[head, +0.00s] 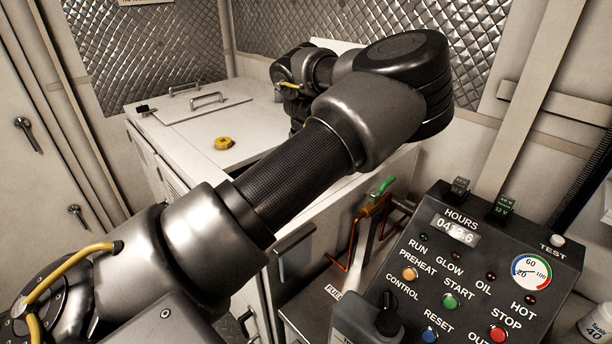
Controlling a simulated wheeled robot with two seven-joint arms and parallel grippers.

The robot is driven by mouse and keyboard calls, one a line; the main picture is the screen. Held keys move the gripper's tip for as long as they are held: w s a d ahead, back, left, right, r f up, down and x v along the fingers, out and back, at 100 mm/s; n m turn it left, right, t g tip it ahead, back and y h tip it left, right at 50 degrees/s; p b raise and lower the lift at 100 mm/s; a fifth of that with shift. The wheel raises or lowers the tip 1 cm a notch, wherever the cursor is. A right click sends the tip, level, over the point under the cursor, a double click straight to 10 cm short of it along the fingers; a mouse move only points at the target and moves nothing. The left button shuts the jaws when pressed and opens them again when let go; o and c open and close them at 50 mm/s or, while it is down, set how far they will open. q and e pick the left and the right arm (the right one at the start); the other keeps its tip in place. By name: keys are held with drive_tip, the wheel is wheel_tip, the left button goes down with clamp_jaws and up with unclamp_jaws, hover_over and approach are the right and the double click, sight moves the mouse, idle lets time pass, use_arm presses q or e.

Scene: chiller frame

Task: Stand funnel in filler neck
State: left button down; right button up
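I cannot make out the funnel in the head view. No filler neck shows clearly; a partly cut-off label beginning "FUE" (335,291) sits on a ledge below the cabinet, mostly behind a grey jug (362,326) with a black cap. A yellow round cap (223,142) lies on the white cabinet top. My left arm crosses the view from the lower left, bends at the upper right and runs back over the cabinet. Its gripper is hidden behind my own arm links. My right gripper is outside the view.
A dark control panel (470,262) with buttons and a gauge stands at the right. A green-tipped handle (383,187) and orange pipework (372,220) are beside it. The white cabinet (185,150) has metal handles on top. Its left top is mostly clear.

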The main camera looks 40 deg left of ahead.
use_arm(q)
drive_tip(key=shift+f, duration=0.3)
drive_tip(key=c, duration=1.5)
unclamp_jaws()
drive_tip(key=shift+c, duration=0.2)
wheel_tip(320, 180, up, 11)
drive_tip(key=b, duration=0.2)
drive_tip(key=shift+s+d, duration=0.4)
drive_tip(key=shift+d, duration=0.05)
